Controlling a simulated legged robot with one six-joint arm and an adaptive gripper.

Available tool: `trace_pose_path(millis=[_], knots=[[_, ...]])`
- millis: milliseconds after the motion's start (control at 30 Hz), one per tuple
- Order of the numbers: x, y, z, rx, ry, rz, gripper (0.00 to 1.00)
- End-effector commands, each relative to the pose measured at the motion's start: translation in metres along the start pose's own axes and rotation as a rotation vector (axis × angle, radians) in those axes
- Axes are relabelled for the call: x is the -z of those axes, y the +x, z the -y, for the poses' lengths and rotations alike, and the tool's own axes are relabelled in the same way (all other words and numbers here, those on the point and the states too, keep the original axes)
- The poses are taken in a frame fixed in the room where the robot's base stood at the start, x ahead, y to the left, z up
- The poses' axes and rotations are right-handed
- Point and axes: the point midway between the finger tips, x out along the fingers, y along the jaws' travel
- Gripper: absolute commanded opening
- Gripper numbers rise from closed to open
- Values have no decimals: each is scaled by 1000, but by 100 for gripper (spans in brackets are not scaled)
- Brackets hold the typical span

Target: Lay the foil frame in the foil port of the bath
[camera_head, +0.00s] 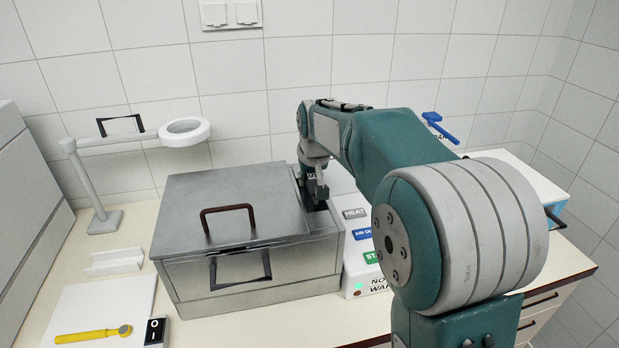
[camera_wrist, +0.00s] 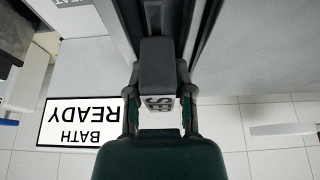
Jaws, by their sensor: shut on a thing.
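The bath (camera_head: 215,225) is a closed grey metal box with a brown handle on its lid. A dark narrow opening (camera_head: 298,190) runs along the right of its top; I take it for the foil port. My gripper (camera_head: 317,195) points down over this opening. In the wrist view my gripper (camera_wrist: 158,78) is shut on a dark grey block (camera_wrist: 158,60) with a small printed label, apparently the foil frame's grip. A thin dark strip extends beyond it along the slot. The rest of the frame is hidden, and I cannot tell whether it is seated.
A white control unit (camera_head: 355,255) with labelled buttons and a green light stands right of the bath. A ring lamp (camera_head: 185,130) stands at left. A yellow tool (camera_head: 92,335) lies on a white board at front left. A "BATH READY" sign (camera_wrist: 80,122) shows in the wrist view.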

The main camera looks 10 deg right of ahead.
Motion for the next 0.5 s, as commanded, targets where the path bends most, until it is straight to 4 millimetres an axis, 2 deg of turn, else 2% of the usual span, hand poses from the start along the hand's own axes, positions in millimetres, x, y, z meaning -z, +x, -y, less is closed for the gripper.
trace_pose_path(millis=[100, 133, 167, 200, 500], knots=[[-1, 2, 0, 0, 0, 0, 0], [-1, 2, 0, 0, 0, 0, 39], [-1, 1, 0, 0, 0, 0, 52], [-1, 2, 0, 0, 0, 0, 70], [-1, 2, 0, 0, 0, 1, 70]])
